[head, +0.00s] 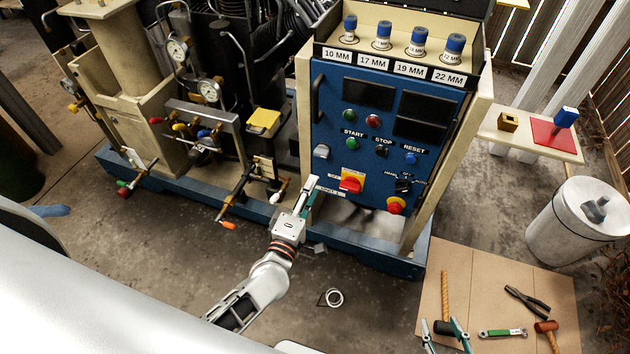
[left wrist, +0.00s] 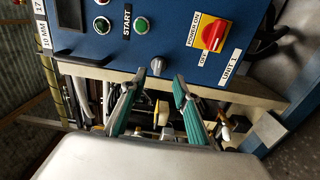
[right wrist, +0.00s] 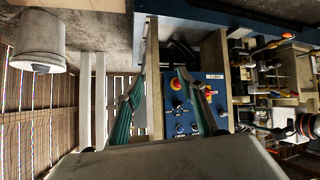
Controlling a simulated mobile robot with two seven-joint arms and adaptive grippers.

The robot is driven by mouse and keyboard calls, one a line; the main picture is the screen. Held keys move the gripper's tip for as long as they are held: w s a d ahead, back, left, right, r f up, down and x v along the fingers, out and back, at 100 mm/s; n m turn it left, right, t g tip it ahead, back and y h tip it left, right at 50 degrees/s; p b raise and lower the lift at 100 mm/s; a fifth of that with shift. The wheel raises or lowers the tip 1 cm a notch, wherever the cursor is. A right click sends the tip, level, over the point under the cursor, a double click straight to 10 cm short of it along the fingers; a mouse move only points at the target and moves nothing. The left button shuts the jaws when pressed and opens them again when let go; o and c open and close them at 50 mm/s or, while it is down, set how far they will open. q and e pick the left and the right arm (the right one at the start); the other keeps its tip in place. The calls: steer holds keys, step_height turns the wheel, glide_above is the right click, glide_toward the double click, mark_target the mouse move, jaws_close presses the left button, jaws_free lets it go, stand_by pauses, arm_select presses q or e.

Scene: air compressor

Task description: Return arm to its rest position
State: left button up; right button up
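My left gripper (head: 311,190) is in front of the lower left of the blue control panel (head: 385,120). In the left wrist view its teal fingers (left wrist: 159,78) are spread with nothing between them. The grey selector knob (left wrist: 158,66) is just beyond the fingertips, and the red power switch (left wrist: 213,35) is to the right; contact with the panel cannot be told. My right gripper (head: 445,328) is at the bottom edge of the head view, over the tool board. In the right wrist view its fingers (right wrist: 162,76) are apart and empty, with the panel upside down beyond.
The tool board (head: 455,270) holds a hammer, pliers (head: 527,302), a green-handled wrench (head: 502,333) and a mallet (head: 547,330). A metal canister (head: 580,220) stands at right. Pipes and gauges (head: 209,91) fill the left.

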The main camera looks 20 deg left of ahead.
arm_select(q)
steer(key=shift+s, duration=0.2)
stand_by(0.4)
steer(key=s+a+f+m+g+h+p, duration=0.1)
steer(key=s+f+m+g, duration=0.2)
steer(key=s+m, duration=0.7)
steer(key=s+a+f+m+g+h+p, duration=0.1)
steer(key=s+f+m+g, duration=0.3)
steer(key=s+m, duration=0.7)
steer(key=shift+s+f+m+g+p, duration=0.15)
steer(key=shift+f+m+g+p, duration=0.15)
steer(key=shift+f+m+p, duration=0.2)
arm_select(e)
steer(key=shift+s+a+r, duration=0.2)
steer(key=shift+r, duration=0.2)
steer(key=shift+s+a+r, duration=0.15)
steer(key=shift+r, duration=0.2)
steer(key=shift+w+r, duration=0.2)
steer(key=shift+r, duration=0.15)
steer(key=shift+s+f, duration=0.1)
steer(key=shift+f, duration=0.1)
